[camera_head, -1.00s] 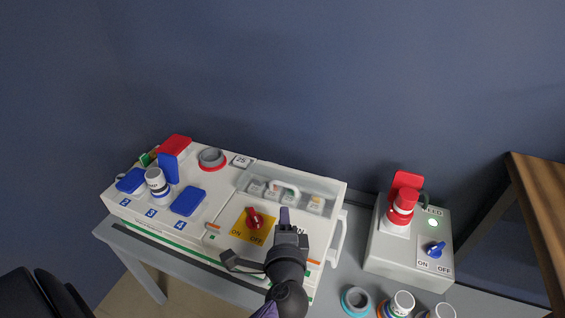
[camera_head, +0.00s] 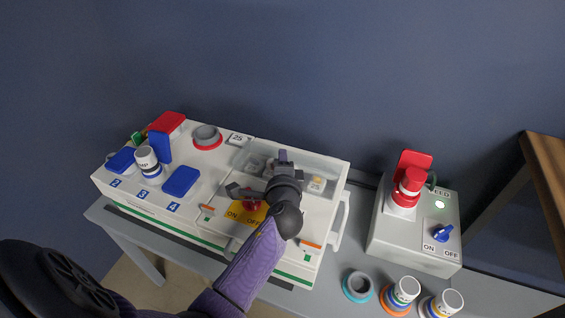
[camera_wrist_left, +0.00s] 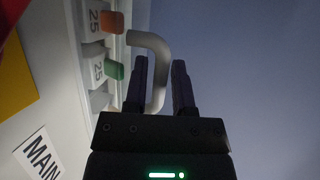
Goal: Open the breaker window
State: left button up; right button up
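The breaker window (camera_head: 332,172) is a clear cover on the upper right part of the large white socket box (camera_head: 215,165), and it looks closed. Its pale curved handle (camera_wrist_left: 158,55) shows in the wrist view. My left gripper (camera_head: 283,157) is over the window and hides the handle in the head view. In the wrist view its two dark fingers (camera_wrist_left: 160,82) are apart, one on each side of the handle, with visible gaps. Breakers with orange (camera_wrist_left: 111,22) and green (camera_wrist_left: 114,70) levers lie behind the window. My right gripper is not in view.
A red rotary switch (camera_head: 251,203) on a yellow plate lies just below the window, close to my left wrist. A grey box with a red plug (camera_head: 411,183) and blue switch (camera_head: 443,233) stands to the right. Several loose connectors (camera_head: 404,290) lie at the front right.

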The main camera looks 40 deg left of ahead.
pick_arm(q)
grip_shut()
dwell(1.3)
